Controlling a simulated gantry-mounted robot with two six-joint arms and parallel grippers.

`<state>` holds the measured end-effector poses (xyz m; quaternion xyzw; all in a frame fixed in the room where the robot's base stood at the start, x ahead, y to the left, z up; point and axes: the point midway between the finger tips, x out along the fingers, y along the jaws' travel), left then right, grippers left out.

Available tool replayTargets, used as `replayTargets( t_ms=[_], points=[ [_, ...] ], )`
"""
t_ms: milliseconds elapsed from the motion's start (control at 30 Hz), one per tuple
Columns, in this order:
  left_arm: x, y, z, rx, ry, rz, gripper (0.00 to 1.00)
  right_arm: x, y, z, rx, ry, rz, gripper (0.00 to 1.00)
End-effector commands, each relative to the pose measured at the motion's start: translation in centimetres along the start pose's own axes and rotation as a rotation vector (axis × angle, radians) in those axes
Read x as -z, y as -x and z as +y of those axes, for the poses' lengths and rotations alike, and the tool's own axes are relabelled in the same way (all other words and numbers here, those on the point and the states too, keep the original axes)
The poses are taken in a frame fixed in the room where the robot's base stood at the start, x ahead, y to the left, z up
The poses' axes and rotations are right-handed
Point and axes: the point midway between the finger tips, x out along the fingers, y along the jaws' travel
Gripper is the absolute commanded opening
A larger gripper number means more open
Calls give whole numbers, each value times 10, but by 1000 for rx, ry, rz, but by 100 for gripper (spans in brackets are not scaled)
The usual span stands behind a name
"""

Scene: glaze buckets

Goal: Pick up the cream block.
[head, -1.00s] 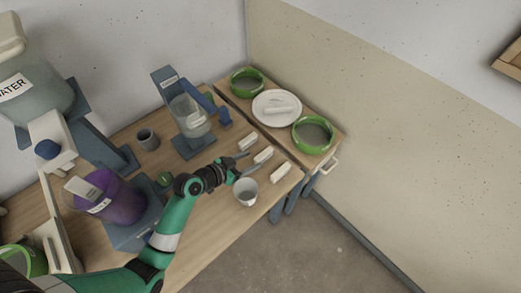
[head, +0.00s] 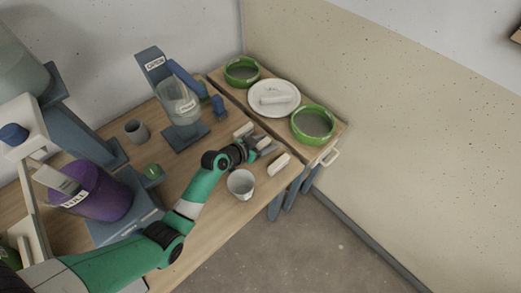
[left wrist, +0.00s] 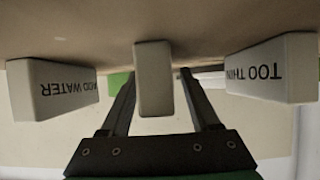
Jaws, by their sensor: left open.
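Three cream blocks stand in a row near the table's right end. The middle cream block (head: 262,142) lies at my left gripper (head: 265,147). In the left wrist view, the middle block (left wrist: 153,82) stands between the two spread fingers of my left gripper (left wrist: 157,75), with no clear contact on either side. The face I see on it is blank. A block with upside-down "WATER" lettering (left wrist: 55,86) is on the left there, and a "TOO THIN" block (left wrist: 275,70) is on the right. In the head view, the other blocks (head: 243,129) and (head: 279,163) flank the gripper.
A white cup (head: 241,184) stands close to my left forearm. A white plate (head: 289,107) with a pale bar sits between two green bowls (head: 242,71) and (head: 313,124). A jar on a blue stand (head: 180,103), a grey cup (head: 137,131) and a purple bucket (head: 102,195) stand farther left.

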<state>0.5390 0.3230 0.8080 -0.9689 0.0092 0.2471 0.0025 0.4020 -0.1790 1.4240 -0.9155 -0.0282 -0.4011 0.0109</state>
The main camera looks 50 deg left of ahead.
Motion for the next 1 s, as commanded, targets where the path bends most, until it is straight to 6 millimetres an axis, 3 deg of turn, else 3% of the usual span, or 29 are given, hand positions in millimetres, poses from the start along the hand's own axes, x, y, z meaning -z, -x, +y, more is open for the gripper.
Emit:
replayTargets(
  t_ms=[167,533,1000],
  points=[
    [1,0,0,0,0,0,62,1,-1,0,0,0,1,72],
    [1,0,0,0,0,0,0,1,-1,0,0,0,1,72],
    [5,3,0,0,-1,1,0,3,-3,0,0,0,1,72]
  ],
)
